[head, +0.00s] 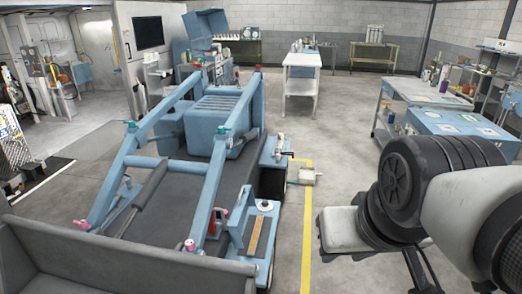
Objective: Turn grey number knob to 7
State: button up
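A blue wheeled machine (222,108) with sloping frame rails fills the left and middle. A small blue box (276,150) with a dark handle sits on its right side, too small to read any numbers. My arm, white and dark grey, reaches in from the right edge. No gripper fingers can be made out.
A grey trough-like edge (110,262) crosses the lower left. A white table (302,72) stands at the back.

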aim_at(265, 202)
jog(key=i+l+u, duration=0.2)
jog(key=l, duration=0.35)
jog(key=l+u, duration=0.2)
jog(key=l, duration=0.35)
jog(key=i+l+u, duration=0.4)
jog(key=l, duration=0.25)
jog(key=i+l+u, duration=0.15)
jog(key=l, duration=0.2)
jog(key=i+l+u, duration=0.4)
jog(key=l, duration=0.2)
jog(key=i+l+u, duration=0.15)
jog(key=l, duration=0.2)
jog(key=i+l+u, duration=0.2)
jog(key=i+l, duration=0.15)
jog(key=l, duration=0.25)
jog(key=i+l+u, duration=0.25)
jog(key=l, duration=0.4)
jog(key=i+l+u, duration=0.1)
jog(key=i+l, duration=0.15)
jog(key=l, duration=0.1)
